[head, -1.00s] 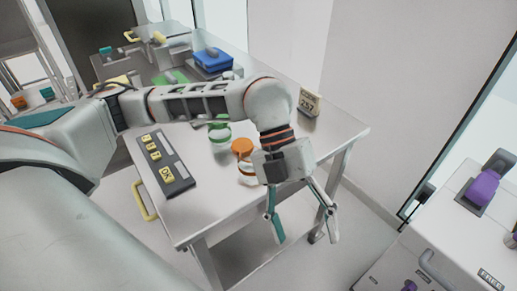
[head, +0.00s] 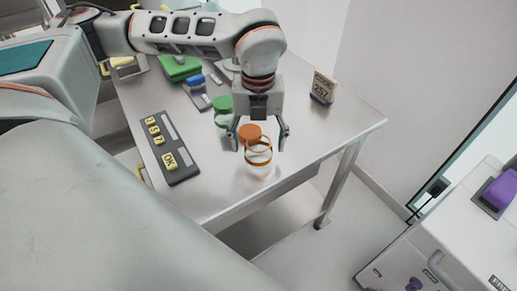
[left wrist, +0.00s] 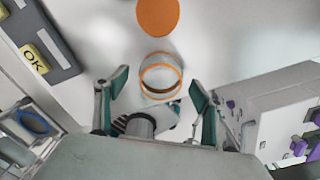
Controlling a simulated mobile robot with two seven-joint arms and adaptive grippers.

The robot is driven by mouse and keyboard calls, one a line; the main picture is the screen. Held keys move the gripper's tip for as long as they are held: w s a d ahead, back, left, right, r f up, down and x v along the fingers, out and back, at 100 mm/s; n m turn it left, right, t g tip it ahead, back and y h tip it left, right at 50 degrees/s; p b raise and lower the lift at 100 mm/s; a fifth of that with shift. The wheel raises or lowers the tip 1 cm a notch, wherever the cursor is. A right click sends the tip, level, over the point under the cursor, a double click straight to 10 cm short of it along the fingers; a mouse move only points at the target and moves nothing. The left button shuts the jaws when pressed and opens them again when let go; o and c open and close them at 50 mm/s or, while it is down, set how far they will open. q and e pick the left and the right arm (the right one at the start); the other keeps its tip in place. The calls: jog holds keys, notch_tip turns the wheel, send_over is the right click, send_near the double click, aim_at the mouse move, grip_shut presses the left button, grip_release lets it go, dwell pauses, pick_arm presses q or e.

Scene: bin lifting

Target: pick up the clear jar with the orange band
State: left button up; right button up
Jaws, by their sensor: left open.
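The clear jar with the orange band (head: 258,158) stands upright near the right-hand part of the steel table (head: 225,195). It also shows in the left wrist view (left wrist: 160,84), open at the top with an orange ring. My left gripper (head: 258,147) points down, its fingers spread on either side of the jar. In the left wrist view the left gripper (left wrist: 159,78) has a fingertip left and right of the jar, with gaps visible. A round orange piece (head: 249,132) sits right behind the jar. My right gripper is not in view.
A green-topped container (head: 222,108) stands behind the left finger. A keypad panel (head: 168,150) with yellow keys lies to the left. The table front is clear. A white cabinet (head: 440,235) stands at the right.

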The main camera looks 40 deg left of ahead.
aim_at(258, 150)
pick_arm(q)
jog(key=shift+f, duration=1.55)
jog(key=shift+c, duration=0.3)
jog(key=c, duration=1.3)
jog(key=shift+o, duration=0.2)
jog(key=shift+r, duration=0.1)
